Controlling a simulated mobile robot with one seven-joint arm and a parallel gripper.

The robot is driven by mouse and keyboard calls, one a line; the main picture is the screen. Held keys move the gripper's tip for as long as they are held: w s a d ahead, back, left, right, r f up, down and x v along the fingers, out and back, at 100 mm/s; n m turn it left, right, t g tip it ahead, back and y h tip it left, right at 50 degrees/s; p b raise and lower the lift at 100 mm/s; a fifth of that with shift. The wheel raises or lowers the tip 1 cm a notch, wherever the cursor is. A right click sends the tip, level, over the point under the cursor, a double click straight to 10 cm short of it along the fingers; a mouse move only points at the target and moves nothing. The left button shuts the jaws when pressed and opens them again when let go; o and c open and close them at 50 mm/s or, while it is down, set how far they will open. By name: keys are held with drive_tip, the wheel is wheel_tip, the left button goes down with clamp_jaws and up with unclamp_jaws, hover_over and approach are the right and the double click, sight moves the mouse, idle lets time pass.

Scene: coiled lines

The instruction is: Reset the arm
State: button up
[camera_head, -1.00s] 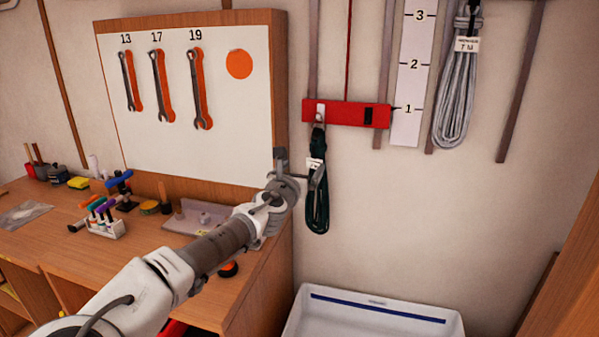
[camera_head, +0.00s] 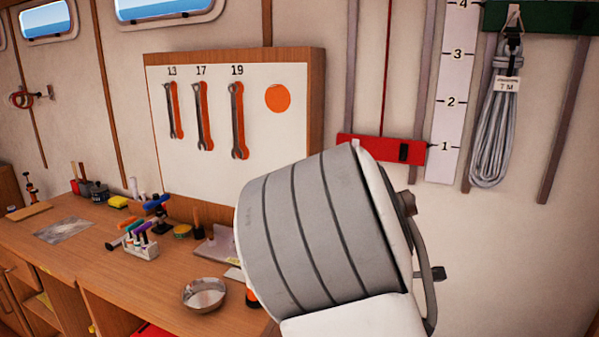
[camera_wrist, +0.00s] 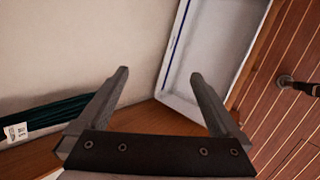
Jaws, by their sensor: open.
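My gripper (camera_wrist: 160,85) is open in the wrist view, its two dark fingers spread with nothing between them. A white bin (camera_wrist: 187,62) lies beyond the fingers. A dark green coiled line (camera_wrist: 55,113) with a white tag (camera_wrist: 15,132) is at the left of that view, to the left of my gripper and apart from it. In the head view my arm (camera_head: 320,235) fills the lower middle, large and close, and the gripper itself cannot be made out there.
A workbench (camera_head: 60,260) with a metal bowl (camera_head: 204,293) and small tools stands at left under a wrench board (camera_head: 215,160). A red bracket (camera_head: 380,150), a numbered scale (camera_head: 450,120) and a grey coiled line (camera_head: 497,125) are on the wall. Planked floor (camera_wrist: 285,60) shows at right.

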drive_tip(key=s+a+r+m+y, duration=0.1)
drive_tip(key=s+a+r+m, duration=0.2)
drive_tip(key=s, duration=0.6)
drive_tip(key=s+a+r+m+y+p, duration=0.1)
drive_tip(key=s+a+r+m+y, duration=0.1)
drive_tip(key=s+r+m, duration=0.5)
drive_tip(key=s+a+r+m+y+p, duration=0.1)
drive_tip(key=s+a+r+m, duration=0.3)
drive_tip(key=s, duration=0.6)
wheel_tip(320, 180, up, 3)
drive_tip(key=shift+s+f+m+y, duration=0.2)
drive_tip(key=shift+s+m+y, duration=0.1)
drive_tip(key=shift+m+y, duration=0.15)
